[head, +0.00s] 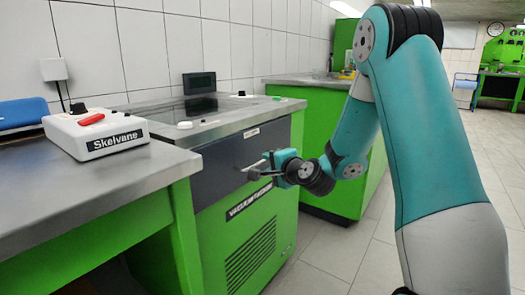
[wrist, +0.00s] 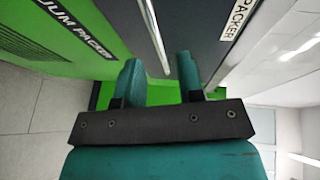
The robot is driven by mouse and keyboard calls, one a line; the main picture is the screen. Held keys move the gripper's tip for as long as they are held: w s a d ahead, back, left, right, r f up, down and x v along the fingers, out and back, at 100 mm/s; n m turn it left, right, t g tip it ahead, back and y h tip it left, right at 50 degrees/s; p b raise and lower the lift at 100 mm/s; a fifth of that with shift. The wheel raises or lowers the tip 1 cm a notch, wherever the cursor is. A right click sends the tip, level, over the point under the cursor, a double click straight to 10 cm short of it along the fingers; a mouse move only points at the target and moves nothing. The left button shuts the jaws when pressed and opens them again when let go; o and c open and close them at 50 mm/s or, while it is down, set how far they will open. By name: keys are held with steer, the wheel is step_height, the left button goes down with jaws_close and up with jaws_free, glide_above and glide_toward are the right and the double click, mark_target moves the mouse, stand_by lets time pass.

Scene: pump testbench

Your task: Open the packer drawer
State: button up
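The packer drawer (head: 218,168) is the dark grey front panel of the green packer cabinet in the head view, and it looks shut flush. It also shows in the wrist view (wrist: 205,40). Its pale bar handle (head: 248,167) stands out from the panel. In the wrist view the handle (wrist: 154,35) runs down from the top edge into the gap between my fingers. My gripper (head: 266,163) is at the drawer front by the handle. Its two teal fingers (wrist: 159,68) are apart, one on each side of the bar, with visible gaps. Contact with the handle cannot be seen.
A white "Skelvane" control box (head: 97,133) with a red switch stands on the left steel bench (head: 120,190). A small dark display (head: 199,83) stands behind the packer top. Another green cabinet (head: 340,195) is behind my arm. Tiled floor (head: 330,262) is open in front.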

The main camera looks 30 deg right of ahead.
mark_target(263, 161)
steer(key=shift+w+d+f+p, duration=0.15)
steer(key=shift+w+p, duration=0.15)
steer(key=shift+w, duration=0.5)
steer(key=shift+w+a+f+p, duration=0.15)
steer(key=shift+w+p, duration=0.2)
steer(key=shift+w, duration=0.4)
steer(key=shift+w+d+f+p, duration=0.15)
steer(key=shift+w+p, duration=0.15)
steer(key=shift+w, duration=0.5)
jaws_close()
